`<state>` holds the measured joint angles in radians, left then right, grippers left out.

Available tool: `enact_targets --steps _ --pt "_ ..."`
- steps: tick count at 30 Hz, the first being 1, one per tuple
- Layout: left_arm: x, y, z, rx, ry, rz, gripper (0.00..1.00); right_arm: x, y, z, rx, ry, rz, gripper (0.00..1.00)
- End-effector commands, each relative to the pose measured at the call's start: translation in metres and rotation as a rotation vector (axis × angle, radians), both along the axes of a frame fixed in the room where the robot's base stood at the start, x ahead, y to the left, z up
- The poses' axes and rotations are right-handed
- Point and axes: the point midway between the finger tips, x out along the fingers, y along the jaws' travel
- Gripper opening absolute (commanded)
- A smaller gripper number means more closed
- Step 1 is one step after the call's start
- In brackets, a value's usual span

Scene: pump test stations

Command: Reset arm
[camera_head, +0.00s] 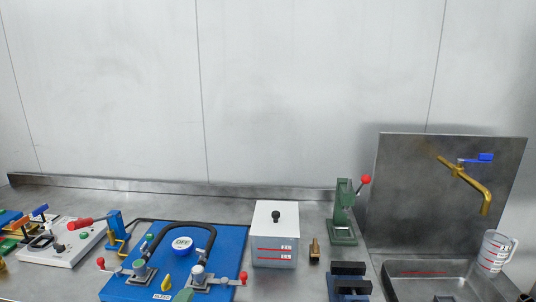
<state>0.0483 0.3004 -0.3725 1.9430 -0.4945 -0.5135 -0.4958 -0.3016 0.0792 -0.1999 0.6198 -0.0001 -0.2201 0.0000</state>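Neither my left nor my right gripper shows in the head view, and no part of my arms can be made out. The view looks over a grey metal bench (320,215) against a pale panelled wall. A blue test plate (228,238) lies at the bottom centre with a black curved hose (190,224) and a round gauge-like part marked OFF (182,245). Red-knobbed clamps (243,277) stand at its sides.
A white-lidded box (274,240), a small brass part (314,250), a green press (342,215) and a black-jawed vise (348,283) stand right of the plate. A brass tap (470,182) overhangs a sink (425,270) beside a measuring jug (494,252). A white control panel (62,245) lies left.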

Motion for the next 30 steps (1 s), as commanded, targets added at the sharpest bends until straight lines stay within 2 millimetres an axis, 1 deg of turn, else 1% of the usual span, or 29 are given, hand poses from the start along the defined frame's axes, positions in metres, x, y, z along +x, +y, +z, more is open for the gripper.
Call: enact_targets --steps 1,2,3,5,6,10,15,21,23,24,26,30 --pt "-0.028 0.010 -0.022 -0.140 0.138 0.085 0.62 0.000 0.000 0.000 0.000 0.000 0.000 0.43" --pt "-0.044 0.016 -0.034 -0.221 0.221 0.138 0.62 0.000 0.000 0.000 0.000 -0.001 0.000 0.43" --pt "-0.066 0.022 -0.048 -0.316 0.322 0.206 0.62 0.001 0.000 0.000 0.000 -0.001 0.000 0.43" --pt "-0.096 0.029 -0.065 -0.431 0.454 0.295 0.62 0.001 0.000 0.000 0.000 -0.001 0.000 0.43" --pt "-0.114 0.032 -0.073 -0.491 0.528 0.346 0.62 0.001 0.000 0.000 0.000 -0.001 0.000 0.43" --pt "-0.163 0.038 -0.091 -0.631 0.714 0.477 0.62 0.001 0.000 0.000 0.000 -0.001 0.000 0.43" --pt "-0.216 0.039 -0.102 -0.750 0.896 0.610 0.62 0.001 0.000 0.000 -0.001 -0.002 0.000 0.43" --pt "-0.268 0.039 -0.104 -0.841 1.069 0.743 0.62 0.001 0.000 0.000 -0.001 -0.002 0.000 0.43" --pt "-0.283 0.039 -0.104 -0.864 1.115 0.780 0.62 0.001 0.000 0.000 -0.001 -0.002 0.000 0.43" --pt "-0.288 0.038 -0.107 -0.872 1.138 0.799 0.62 0.001 0.000 -0.001 -0.001 -0.002 0.000 0.43" --pt "-0.281 0.038 -0.125 -0.865 1.137 0.796 0.62 0.002 0.000 -0.004 0.000 -0.003 0.000 0.43" --pt "-0.274 0.037 -0.159 -0.858 1.147 0.800 0.62 0.002 0.000 -0.007 -0.001 -0.002 0.000 0.43"
